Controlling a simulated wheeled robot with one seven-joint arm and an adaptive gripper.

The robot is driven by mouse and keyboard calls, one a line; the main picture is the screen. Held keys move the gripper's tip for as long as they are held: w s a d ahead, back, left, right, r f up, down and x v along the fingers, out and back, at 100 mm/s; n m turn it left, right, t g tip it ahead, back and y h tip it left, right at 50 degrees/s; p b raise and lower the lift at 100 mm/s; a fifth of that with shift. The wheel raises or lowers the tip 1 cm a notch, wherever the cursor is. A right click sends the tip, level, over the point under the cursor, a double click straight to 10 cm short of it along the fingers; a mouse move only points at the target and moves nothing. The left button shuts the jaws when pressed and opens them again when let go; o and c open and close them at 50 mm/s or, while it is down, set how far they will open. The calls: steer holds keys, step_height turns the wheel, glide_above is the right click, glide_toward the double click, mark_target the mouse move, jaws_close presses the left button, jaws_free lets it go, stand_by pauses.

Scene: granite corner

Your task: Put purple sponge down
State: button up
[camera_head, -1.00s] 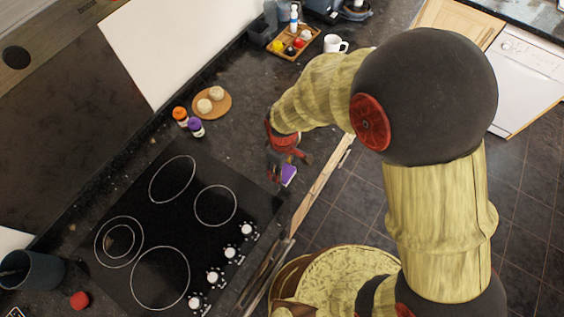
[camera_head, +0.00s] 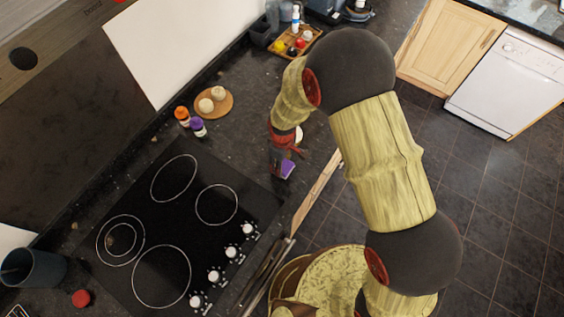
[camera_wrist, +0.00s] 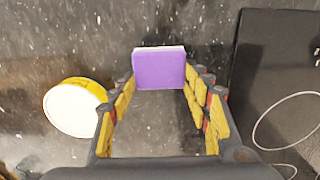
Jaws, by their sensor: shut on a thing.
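The purple sponge (camera_head: 288,169) is between the fingertips of my gripper (camera_head: 282,160) over the dark counter, near its front edge and beside the hob's corner. In the wrist view the purple sponge (camera_wrist: 159,70) spans the gap between the two fingers of my gripper (camera_wrist: 160,80), with a pale strip along its far edge. My gripper is shut on it. The dark speckled counter (camera_wrist: 150,135) lies below. I cannot tell whether the sponge touches it.
The black hob (camera_head: 180,225) is close by, and its edge (camera_wrist: 265,60) shows right in the wrist view. A round white-topped, yellow-sided container (camera_wrist: 72,108) stands left of my fingers. Orange (camera_head: 182,115) and purple-capped bottles (camera_head: 198,127) and a round board (camera_head: 226,108) stand farther back.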

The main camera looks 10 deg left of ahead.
steer(key=shift+f, duration=0.15)
steer(key=o, duration=1)
step_height(320, 180, up, 12)
steer(key=shift+r, duration=0.2)
